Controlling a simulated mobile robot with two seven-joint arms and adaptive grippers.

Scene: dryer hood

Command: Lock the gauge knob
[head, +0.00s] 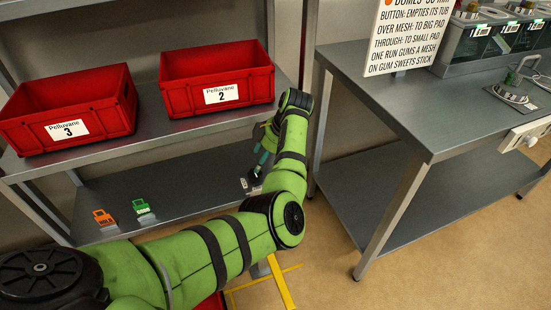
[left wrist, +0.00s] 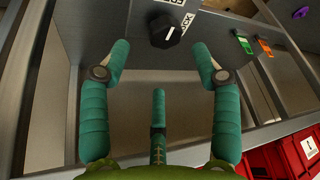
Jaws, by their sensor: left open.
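The gauge knob (left wrist: 165,32) is black with a white pointer line, on a grey panel at the top of the left wrist view. My right gripper is not in view.
Red bins (head: 70,108) and (head: 217,76) sit on the shelf above. A grey workbench (head: 400,85) stands right, with open floor (head: 325,235) between.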

